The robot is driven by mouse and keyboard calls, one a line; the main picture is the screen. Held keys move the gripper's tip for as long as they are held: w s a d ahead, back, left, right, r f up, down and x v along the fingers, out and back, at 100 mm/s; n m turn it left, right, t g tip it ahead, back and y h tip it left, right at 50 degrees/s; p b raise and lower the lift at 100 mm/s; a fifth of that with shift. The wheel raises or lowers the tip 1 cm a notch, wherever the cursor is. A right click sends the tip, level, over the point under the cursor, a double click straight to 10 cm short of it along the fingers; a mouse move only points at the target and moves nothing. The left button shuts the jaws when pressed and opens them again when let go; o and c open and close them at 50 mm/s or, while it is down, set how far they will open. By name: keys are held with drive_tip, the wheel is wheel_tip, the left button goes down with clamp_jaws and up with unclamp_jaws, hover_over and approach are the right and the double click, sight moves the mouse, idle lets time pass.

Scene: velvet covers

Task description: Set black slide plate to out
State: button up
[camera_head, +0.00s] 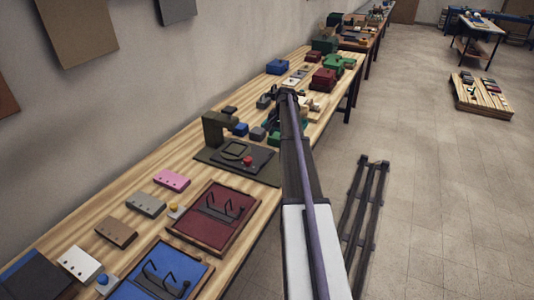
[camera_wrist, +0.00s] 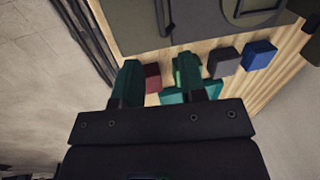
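A dark plate with a red knob (camera_head: 248,161) lies on an olive base (camera_head: 210,156) beside an upright olive block (camera_head: 214,130); I take this dark plate (camera_head: 260,159) for the black slide plate. The grey-olive board at the top of the wrist view (camera_wrist: 130,25) seems to be part of this fixture; I see no red knob there. My gripper (camera_wrist: 158,66) has two teal fingers set apart, with nothing clearly held between them. In the head view my arm reaches past the fixture's right side, and the gripper is small and partly hidden.
Small blocks in dark red (camera_wrist: 152,78), grey (camera_wrist: 223,62) and blue (camera_wrist: 259,54) lie on the wood near my fingers. A red tray with hooks (camera_head: 213,214) and a blue one (camera_head: 163,270) stand nearer.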

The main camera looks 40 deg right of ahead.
sight(271, 156)
drive_tip(key=shift+m, duration=0.4)
drive_tip(key=f+b, duration=0.3)
drive_tip(key=w+a+f+b, duration=0.1)
drive_tip(key=f+b, duration=0.7)
drive_tip(key=shift+w+a, duration=0.2)
drive_tip(key=shift+a, duration=0.15)
drive_tip(key=shift+r, duration=0.15)
drive_tip(key=shift+c, duration=0.2)
clamp_jaws()
